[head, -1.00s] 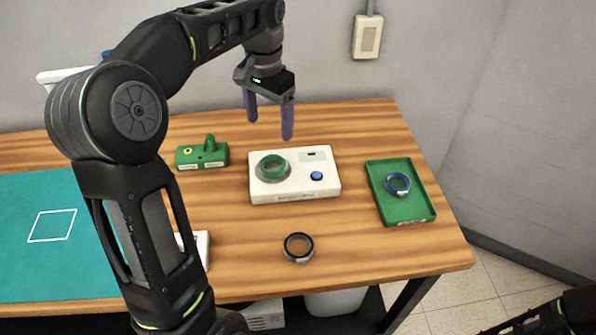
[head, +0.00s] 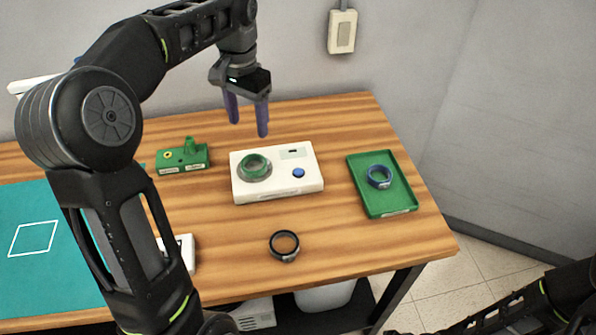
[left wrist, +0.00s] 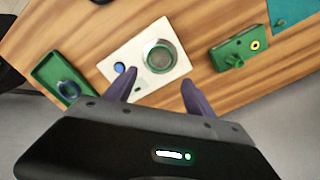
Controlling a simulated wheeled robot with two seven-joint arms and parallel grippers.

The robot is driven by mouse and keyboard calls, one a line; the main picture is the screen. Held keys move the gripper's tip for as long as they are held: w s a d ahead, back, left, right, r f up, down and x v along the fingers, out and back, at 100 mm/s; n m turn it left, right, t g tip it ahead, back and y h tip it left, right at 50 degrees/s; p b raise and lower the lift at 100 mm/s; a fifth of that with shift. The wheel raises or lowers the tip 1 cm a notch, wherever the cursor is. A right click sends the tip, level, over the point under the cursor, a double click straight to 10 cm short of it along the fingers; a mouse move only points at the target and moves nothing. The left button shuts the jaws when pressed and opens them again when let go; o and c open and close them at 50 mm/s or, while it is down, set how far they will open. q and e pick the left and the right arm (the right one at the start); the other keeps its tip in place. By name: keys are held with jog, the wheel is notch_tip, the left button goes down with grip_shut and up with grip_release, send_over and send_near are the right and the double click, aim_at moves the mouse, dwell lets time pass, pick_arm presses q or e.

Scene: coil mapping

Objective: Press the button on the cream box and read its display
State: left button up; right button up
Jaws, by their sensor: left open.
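The cream box (head: 276,184) lies on the wooden table with a blue button (head: 298,173) on its right part. Its small display (head: 294,153) sits behind the button; no reading can be made out. A green ring (head: 255,165) rests on the box's round grey seat at the left. My left gripper (head: 248,118) is open and empty, above and behind the box. In the left wrist view the cream box (left wrist: 136,77) and blue button (left wrist: 119,67) lie beyond the open purple fingers (left wrist: 160,88). My right gripper is not shown; only part of that arm is at the lower right.
A green tray (head: 398,207) holding a blue ring (head: 379,177) lies right of the box. A dark ring (head: 284,246) lies in front. A green block (head: 183,158) stands left, and a teal mat (head: 70,270) covers the table's left. A wall switch (head: 342,31) is behind.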

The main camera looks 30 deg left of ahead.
pick_arm(q)
grip_shut()
dwell(0.5)
dwell(0.8)
